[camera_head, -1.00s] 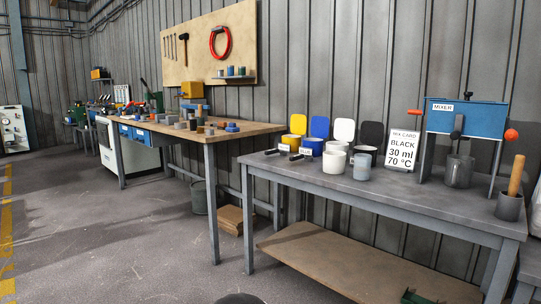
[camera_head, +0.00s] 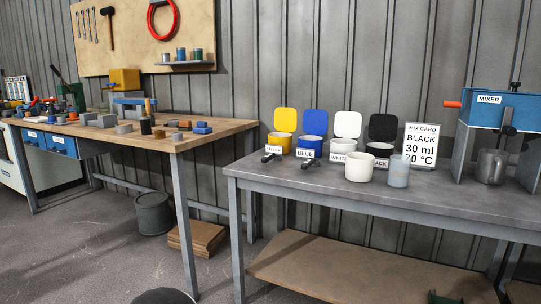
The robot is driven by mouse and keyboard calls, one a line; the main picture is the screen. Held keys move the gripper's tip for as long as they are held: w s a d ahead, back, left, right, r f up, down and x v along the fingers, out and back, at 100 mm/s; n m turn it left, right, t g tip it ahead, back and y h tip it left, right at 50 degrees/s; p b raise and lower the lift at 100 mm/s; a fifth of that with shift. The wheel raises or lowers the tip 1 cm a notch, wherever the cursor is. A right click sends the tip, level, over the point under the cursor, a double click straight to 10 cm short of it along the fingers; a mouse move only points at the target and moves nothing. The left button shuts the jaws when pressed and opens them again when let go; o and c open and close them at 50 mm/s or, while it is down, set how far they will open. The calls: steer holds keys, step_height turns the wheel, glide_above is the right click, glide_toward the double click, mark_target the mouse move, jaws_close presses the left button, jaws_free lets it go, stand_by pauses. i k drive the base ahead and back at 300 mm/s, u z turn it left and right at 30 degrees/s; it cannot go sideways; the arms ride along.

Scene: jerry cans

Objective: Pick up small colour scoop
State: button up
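Two small dark objects lie on the grey table (camera_head: 435,199), one in front of the yellow tub (camera_head: 277,142) and one in front of the blue tub (camera_head: 312,145). They look like scoops with dark handles: the left one (camera_head: 268,157) and the right one (camera_head: 308,162). They are too small to tell which is the small colour scoop. A white tub (camera_head: 345,146) and a black tub (camera_head: 380,149) stand to their right, all with raised lids. My gripper is not in view.
A white cup (camera_head: 359,168) and a bluish cup (camera_head: 399,172) stand near the table's front. Behind them is a mix card (camera_head: 421,146); the mixer (camera_head: 505,112) is at right. A wooden workbench (camera_head: 195,139), a bin (camera_head: 153,214) and a dark round object (camera_head: 163,296) are left.

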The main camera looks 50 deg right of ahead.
mark_target(265, 160)
steer(key=z, duration=0.6)
steer(key=i, duration=1)
steer(key=z, duration=1)
